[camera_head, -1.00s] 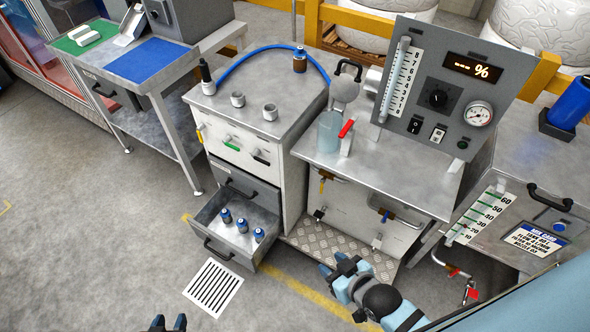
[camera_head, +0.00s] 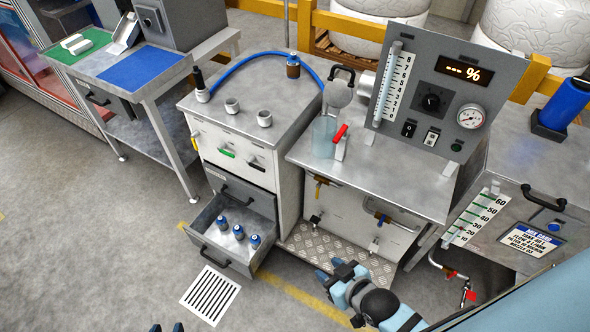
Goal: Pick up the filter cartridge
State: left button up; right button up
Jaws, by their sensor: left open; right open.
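A blue cylinder (camera_head: 567,102), which looks like the filter cartridge, stands tilted in a black holder (camera_head: 548,127) at the far right, on the grey bench. My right gripper (camera_head: 329,281) is open and empty, low in front of the middle bench and well to the left of the cylinder. Neither gripper touches the cylinder.
An open drawer (camera_head: 213,256) with several blue-capped bottles juts out from the white cabinet. A grey gauge panel (camera_head: 437,112) rises left of the cylinder. A front tank (camera_head: 508,215) has a black handle (camera_head: 543,198). The floor at left is clear.

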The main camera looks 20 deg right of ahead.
aim_at(256, 240)
jog(key=i+j, duration=1.25)
jog(key=j, duration=0.15)
